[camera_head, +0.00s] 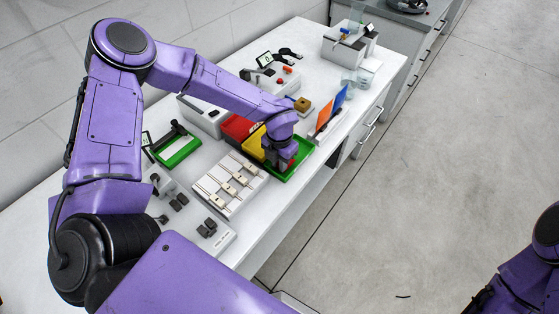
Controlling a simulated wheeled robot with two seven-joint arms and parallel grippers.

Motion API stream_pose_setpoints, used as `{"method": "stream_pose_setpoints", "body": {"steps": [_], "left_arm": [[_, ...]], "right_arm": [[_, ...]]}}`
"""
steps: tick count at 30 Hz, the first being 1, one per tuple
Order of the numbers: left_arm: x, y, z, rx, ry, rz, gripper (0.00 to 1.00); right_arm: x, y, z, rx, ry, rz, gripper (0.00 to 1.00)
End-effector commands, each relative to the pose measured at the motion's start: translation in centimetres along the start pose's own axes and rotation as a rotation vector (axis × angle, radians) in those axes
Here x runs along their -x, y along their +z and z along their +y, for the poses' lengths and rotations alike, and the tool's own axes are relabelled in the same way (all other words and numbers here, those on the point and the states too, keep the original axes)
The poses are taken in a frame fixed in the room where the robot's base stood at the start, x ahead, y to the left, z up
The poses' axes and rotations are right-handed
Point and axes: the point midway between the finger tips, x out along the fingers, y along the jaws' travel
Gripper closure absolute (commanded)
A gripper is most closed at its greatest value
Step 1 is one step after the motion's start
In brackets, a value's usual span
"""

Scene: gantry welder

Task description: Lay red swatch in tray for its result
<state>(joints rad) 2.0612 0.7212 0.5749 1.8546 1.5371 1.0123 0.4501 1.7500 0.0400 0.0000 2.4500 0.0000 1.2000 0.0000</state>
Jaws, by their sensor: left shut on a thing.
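Three trays stand side by side on the white bench: a red tray (236,127), a yellow tray (251,146) and a green tray (300,153). My left gripper (281,162) points down over the green tray. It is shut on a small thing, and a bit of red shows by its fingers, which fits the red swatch. The gripper hides most of the swatch, and I cannot tell whether it touches the tray floor. Part of my right arm shows at the bottom right corner, but its gripper is not visible.
An orange card (325,114) and a blue card (340,97) stand upright in a holder right of the trays. A pale slotted block (229,184) lies left of them. A green-framed item (178,150) is further left.

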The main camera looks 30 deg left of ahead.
Motion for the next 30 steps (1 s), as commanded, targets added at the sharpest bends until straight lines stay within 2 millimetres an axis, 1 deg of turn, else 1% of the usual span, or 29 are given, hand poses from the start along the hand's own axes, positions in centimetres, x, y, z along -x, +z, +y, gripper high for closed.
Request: {"method": "stream_pose_setpoints", "body": {"steps": [7,11,12,13,14,21,23,26,27,28,30], "left_arm": [[-0.9,0.0,0.0,0.001,0.000,0.000,1.00],[-0.8,0.0,0.0,0.001,0.000,0.000,1.00],[-0.8,0.0,0.0,0.001,0.000,0.000,0.67],[-0.8,0.0,0.0,0.000,0.000,0.000,0.57],[-0.8,0.0,0.0,0.000,0.000,0.000,0.55],[-0.8,0.0,0.0,0.000,0.000,0.000,0.55],[-0.4,0.0,0.0,0.000,0.000,-0.001,0.55],[1.2,0.1,0.0,-0.001,0.001,-0.002,0.55],[1.5,0.2,0.0,0.000,0.000,-0.006,0.55],[2.1,0.2,0.0,0.001,0.000,-0.006,0.55],[4.0,0.2,0.0,0.001,-0.002,-0.007,0.55]], "right_arm": [[-0.6,0.3,-0.1,0.000,0.000,0.000,1.00],[-0.6,0.2,-0.1,0.000,0.000,0.000,1.00],[-0.6,0.2,-0.1,0.000,0.000,0.000,1.00],[-0.6,0.2,-0.1,0.000,0.000,0.000,1.00],[-0.6,0.2,-0.1,0.000,0.000,0.000,1.00],[-0.6,0.2,-0.1,0.000,0.000,0.000,1.00],[-0.3,0.1,0.0,0.000,0.000,0.000,1.00],[0.8,-0.3,0.1,0.000,0.000,0.000,1.00],[0.0,0.0,0.0,0.000,0.000,0.000,1.00],[-0.2,0.1,0.0,0.000,0.000,0.000,1.00],[-0.6,0.2,-0.1,0.000,0.000,0.000,1.00]]}}
